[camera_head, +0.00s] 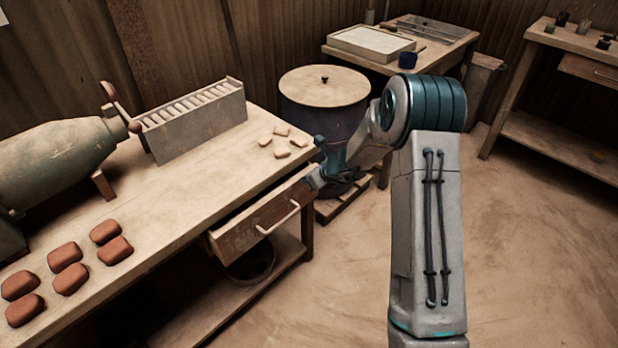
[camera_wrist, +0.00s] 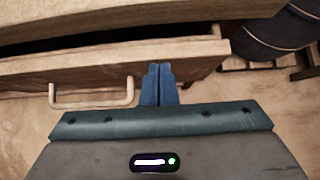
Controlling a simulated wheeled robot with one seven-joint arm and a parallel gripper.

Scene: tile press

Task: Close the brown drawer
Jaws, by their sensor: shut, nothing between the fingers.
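The brown drawer (camera_head: 262,217) is under the near right part of the wooden workbench and stands partly open, with a dark gap behind its front. It has a pale bar handle (camera_head: 279,218). In the wrist view the drawer front (camera_wrist: 203,55) spans the picture, with the handle (camera_wrist: 95,98) left of my fingers. My gripper (camera_wrist: 159,70) is shut and empty, its blue fingers together in front of the drawer front, right of the handle. I cannot tell whether the fingertips touch it. In the head view my gripper is mostly hidden near the drawer's right end.
The workbench (camera_head: 190,205) carries reddish blocks (camera_head: 68,279), pale tiles (camera_head: 281,153), a slotted rack (camera_head: 195,120) and a green machine (camera_head: 60,160). A lidded barrel (camera_head: 325,88) stands behind my arm. A bowl (camera_head: 250,263) sits on the lower shelf. The floor at right is clear.

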